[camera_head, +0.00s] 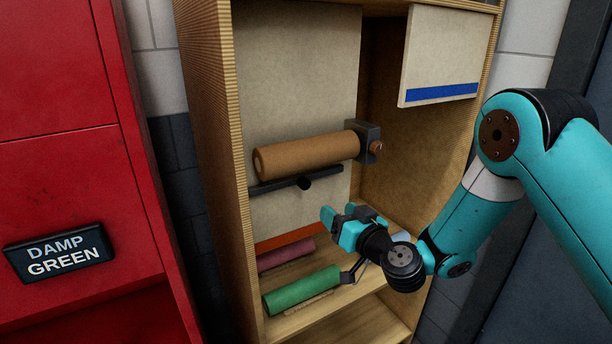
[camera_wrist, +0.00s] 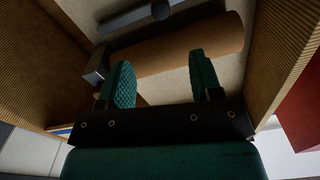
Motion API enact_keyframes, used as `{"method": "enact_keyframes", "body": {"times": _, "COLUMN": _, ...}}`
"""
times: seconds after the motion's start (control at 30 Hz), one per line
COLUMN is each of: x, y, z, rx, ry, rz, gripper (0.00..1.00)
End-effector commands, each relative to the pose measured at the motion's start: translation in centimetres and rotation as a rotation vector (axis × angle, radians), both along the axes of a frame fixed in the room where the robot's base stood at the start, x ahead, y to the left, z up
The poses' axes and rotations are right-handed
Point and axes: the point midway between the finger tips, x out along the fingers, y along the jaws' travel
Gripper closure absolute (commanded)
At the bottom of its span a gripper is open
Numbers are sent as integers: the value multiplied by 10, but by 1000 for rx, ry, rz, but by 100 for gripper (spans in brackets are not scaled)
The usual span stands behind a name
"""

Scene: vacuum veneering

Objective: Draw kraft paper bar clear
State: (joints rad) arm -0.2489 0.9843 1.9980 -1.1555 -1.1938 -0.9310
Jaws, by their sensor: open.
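The brown kraft paper roll (camera_head: 305,154) lies level in the wooden cabinet, its right end at a grey bracket (camera_head: 367,136). A thin dark bar (camera_head: 268,187) with a round black knob (camera_head: 305,183) runs just below the roll. My gripper (camera_head: 340,222) is open and empty, below and to the right of the knob. In the wrist view, the roll (camera_wrist: 185,44) lies beyond my gripper's spread fingers (camera_wrist: 162,78). The bar (camera_wrist: 122,20) and its knob (camera_wrist: 160,9) show past the roll at the top edge there. Nothing is between the fingers.
A green roll (camera_head: 300,290) and a dark red roll (camera_head: 285,254) lie on the shelf below. The cabinet's left wall (camera_head: 210,130) stands left of the roll. A pale panel with a blue stripe (camera_head: 445,55) hangs at upper right. A red cabinet (camera_head: 70,180) stands at left.

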Motion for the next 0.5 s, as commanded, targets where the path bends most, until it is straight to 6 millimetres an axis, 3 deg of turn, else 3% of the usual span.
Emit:
{"method": "enact_keyframes", "body": {"times": 0.03, "x": 6, "y": 6, "z": 9, "rx": -1, "ry": 0, "rz": 3, "gripper": 41}}
{"method": "enact_keyframes", "body": {"times": 0.5, "x": 69, "y": 49, "z": 7, "rx": -3, "ry": -3, "rz": 6, "gripper": 41}}
